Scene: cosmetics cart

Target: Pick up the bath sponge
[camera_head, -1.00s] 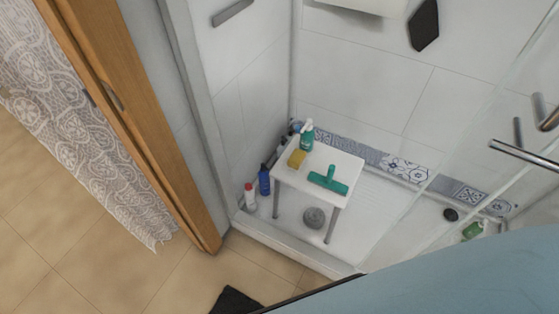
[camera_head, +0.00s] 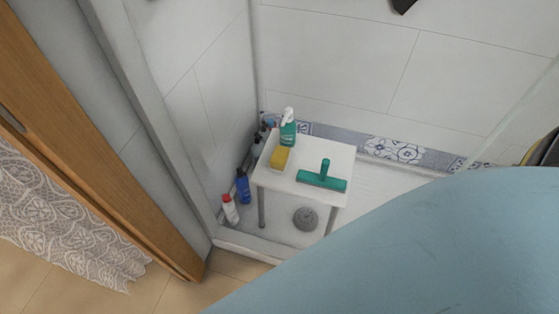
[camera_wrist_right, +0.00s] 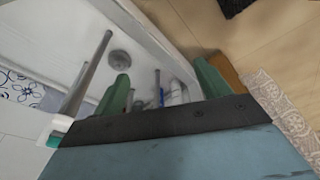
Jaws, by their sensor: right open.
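The yellow bath sponge (camera_head: 279,158) lies on the left side of a small white stool (camera_head: 340,160), in the head view. It is just in front of a green spray bottle (camera_head: 288,130) and apart from the green squeegee (camera_head: 322,180). I do not make out the sponge in the right wrist view. My right gripper (camera_wrist_right: 162,85) shows there with its two green fingers wide apart and nothing between them. It is not visible in the head view, so its distance from the sponge cannot be told. My left gripper is not in view.
The stool stands in a shower tray between white tiled walls. A blue bottle (camera_head: 243,187) and a white bottle with a red cap (camera_head: 230,209) stand left of it. A round grey drain (camera_head: 305,219) is below. A wooden door frame (camera_head: 85,140) and curtain (camera_head: 65,215) are left.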

